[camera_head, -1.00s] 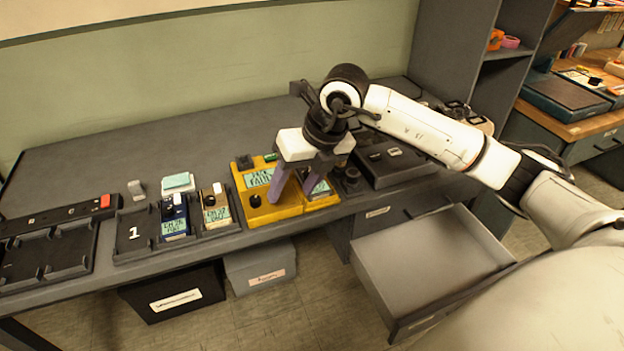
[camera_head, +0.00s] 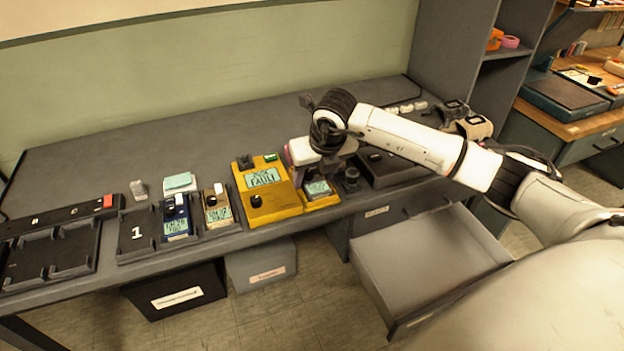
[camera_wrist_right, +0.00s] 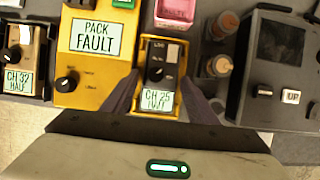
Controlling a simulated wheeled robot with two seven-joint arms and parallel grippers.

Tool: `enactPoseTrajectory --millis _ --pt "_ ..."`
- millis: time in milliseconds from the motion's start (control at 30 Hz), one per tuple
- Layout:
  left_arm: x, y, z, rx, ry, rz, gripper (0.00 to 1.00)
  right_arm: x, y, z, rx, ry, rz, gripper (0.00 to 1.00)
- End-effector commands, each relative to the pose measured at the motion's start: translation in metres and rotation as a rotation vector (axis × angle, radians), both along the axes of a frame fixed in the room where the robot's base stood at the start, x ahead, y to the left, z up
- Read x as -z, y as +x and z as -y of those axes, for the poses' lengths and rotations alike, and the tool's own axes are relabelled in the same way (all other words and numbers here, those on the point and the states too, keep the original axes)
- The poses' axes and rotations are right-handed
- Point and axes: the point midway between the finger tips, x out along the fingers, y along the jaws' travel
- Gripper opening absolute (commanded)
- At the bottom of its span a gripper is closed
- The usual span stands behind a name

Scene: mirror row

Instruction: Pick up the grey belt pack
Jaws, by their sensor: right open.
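A small belt pack with a dark knob and a lit screen reading CH 25 (camera_wrist_right: 158,99) sits in the yellow pocket at the right of the yellow tester (camera_head: 262,188). It looks greyish in the head view (camera_head: 317,187), though its colour is hard to tell apart from the yellow around it. My right gripper (camera_wrist_right: 162,103) is open, with one purple-grey finger on each side of this pack in the wrist view. In the head view my right gripper (camera_head: 310,170) hangs over the pack's upper part and hides some of it. My left gripper is not in view.
A dark device (camera_wrist_right: 287,70) and small round items (camera_wrist_right: 219,65) lie right of the pack. An open drawer (camera_head: 430,262) juts out below.

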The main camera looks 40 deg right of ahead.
Motion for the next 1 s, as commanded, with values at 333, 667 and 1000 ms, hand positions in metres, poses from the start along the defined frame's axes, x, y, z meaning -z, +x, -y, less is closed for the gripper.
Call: enactPoseTrajectory --millis 333,667,1000 --pt "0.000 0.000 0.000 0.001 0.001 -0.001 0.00 0.005 0.002 0.000 -0.001 0.000 0.000 0.43" --pt "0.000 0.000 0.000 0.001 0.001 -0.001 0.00 0.004 0.002 0.000 0.000 0.000 0.002 0.17" --pt "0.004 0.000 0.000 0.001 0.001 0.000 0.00 -0.040 0.004 0.000 -0.001 0.001 0.008 0.17"
